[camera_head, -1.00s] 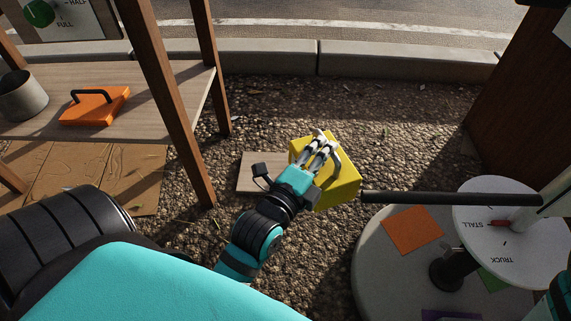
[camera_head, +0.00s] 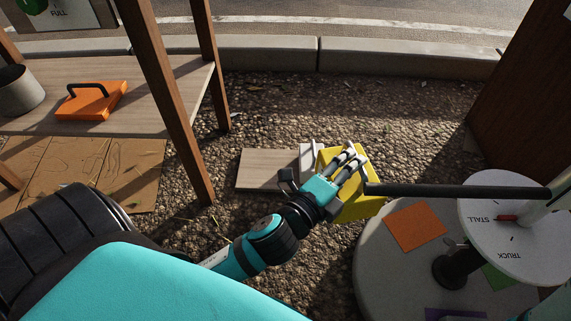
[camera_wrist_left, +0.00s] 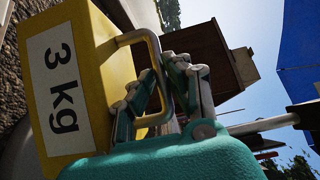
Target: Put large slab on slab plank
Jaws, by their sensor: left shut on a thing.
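A yellow slab (camera_head: 362,204) marked "3 kg" hangs tilted from my left gripper (camera_head: 354,158) at the middle of the head view. In the left wrist view the yellow slab (camera_wrist_left: 97,30) fills the left side. There the fingers of my left gripper (camera_wrist_left: 165,85) are closed around its metal handle (camera_wrist_left: 158,60). A pale wooden plank (camera_head: 262,169) lies on the gravel left of the yellow slab. Its right end is hidden behind a pale surface, the slab and my gripper. My right gripper is not in view.
An orange slab (camera_head: 92,101) with a black handle and a grey pot (camera_head: 18,90) stand on a wooden shelf (camera_head: 160,92). A dark bar (camera_head: 450,190) runs from the round STALL/TRUCK dial (camera_head: 530,235) to beside the yellow slab. Open gravel lies behind the slab.

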